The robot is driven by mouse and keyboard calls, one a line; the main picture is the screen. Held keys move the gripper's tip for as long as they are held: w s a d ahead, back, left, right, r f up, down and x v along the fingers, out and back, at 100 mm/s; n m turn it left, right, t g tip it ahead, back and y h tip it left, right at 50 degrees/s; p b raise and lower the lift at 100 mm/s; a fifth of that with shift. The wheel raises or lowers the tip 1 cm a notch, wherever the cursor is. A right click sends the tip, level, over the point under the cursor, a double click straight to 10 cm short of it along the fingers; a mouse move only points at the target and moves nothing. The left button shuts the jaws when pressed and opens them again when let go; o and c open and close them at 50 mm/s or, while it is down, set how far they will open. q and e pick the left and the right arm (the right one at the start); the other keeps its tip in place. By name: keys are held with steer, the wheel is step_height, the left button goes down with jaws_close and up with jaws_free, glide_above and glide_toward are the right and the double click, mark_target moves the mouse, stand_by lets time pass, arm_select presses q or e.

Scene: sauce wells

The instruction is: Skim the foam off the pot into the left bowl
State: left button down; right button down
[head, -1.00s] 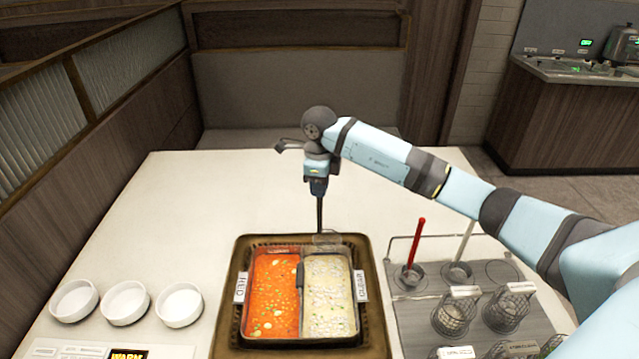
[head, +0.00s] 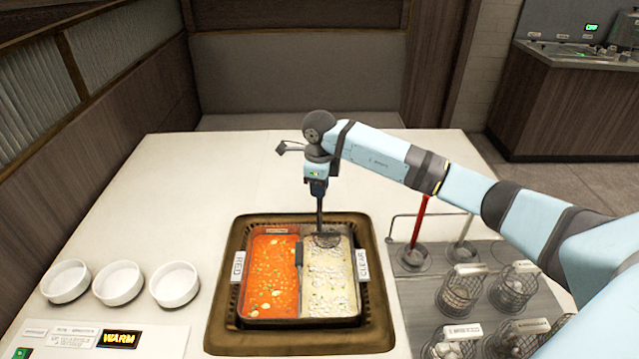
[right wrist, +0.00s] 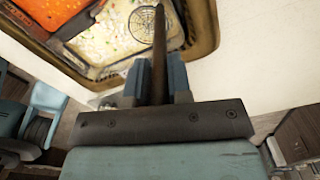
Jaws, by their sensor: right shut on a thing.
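A divided pot (head: 299,318) sits in a brown frame, with red broth (head: 272,275) on the left and pale, foamy broth (head: 332,280) on the right. My right gripper (head: 318,190) is shut on the dark handle of a skimmer (head: 326,240), held upright. The skimmer's round mesh head is at the far end of the pale side; I cannot tell how deep it sits. In the right wrist view the mesh head (right wrist: 146,20) shows over the pale broth. The left bowl (head: 66,282) is the leftmost of three white bowls. My left gripper is not in view.
The middle bowl (head: 118,284) and right bowl (head: 174,285) stand left of the pot. A control panel (head: 165,341) lies in front of them. At right, a grey rack holds a red-handled tool (head: 421,220), a pale-handled tool and several wire baskets (head: 460,296). The table behind the pot is clear.

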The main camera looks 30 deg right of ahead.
step_height(320, 180, down, 2)
steer(key=shift+f+b, duration=0.2)
steer(key=shift+b, duration=0.45)
steer(key=shift+f+b, duration=0.3)
steer(key=shift+f, duration=0.25)
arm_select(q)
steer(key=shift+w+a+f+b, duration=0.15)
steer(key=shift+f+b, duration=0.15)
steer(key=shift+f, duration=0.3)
arm_select(e)
steer(key=shift+f, duration=0.5)
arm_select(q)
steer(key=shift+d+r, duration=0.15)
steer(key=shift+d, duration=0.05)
arm_select(e)
steer(key=shift+s+a, duration=0.1)
